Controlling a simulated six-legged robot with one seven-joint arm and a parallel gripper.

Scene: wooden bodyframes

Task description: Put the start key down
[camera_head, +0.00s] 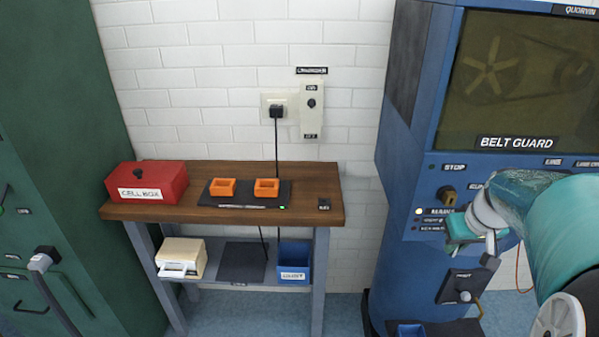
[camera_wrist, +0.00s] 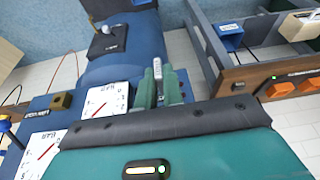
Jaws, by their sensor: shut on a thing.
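My gripper (camera_head: 468,230) is at the right in the head view, in front of the blue machine's control panel. In the wrist view my gripper's green fingers (camera_wrist: 158,92) are shut on a slim silver-grey piece, which I take to be the start key (camera_wrist: 157,68). It sticks out past the fingertips, and its lower part is hidden between them. In the head view I cannot clearly make out the key. The wooden bench (camera_head: 150,211) stands left of my gripper, well apart from it. A small black item (camera_head: 324,204) lies at the bench's right end.
The bench bears a red box (camera_head: 150,182) and a black charger (camera_head: 222,201) with two orange pieces. A blue bin (camera_head: 295,262) and a cream device (camera_head: 181,258) sit on its lower shelf. The blue machine (camera_head: 410,150) stands close to my arm; a black lever box (camera_head: 464,287) juts out below.

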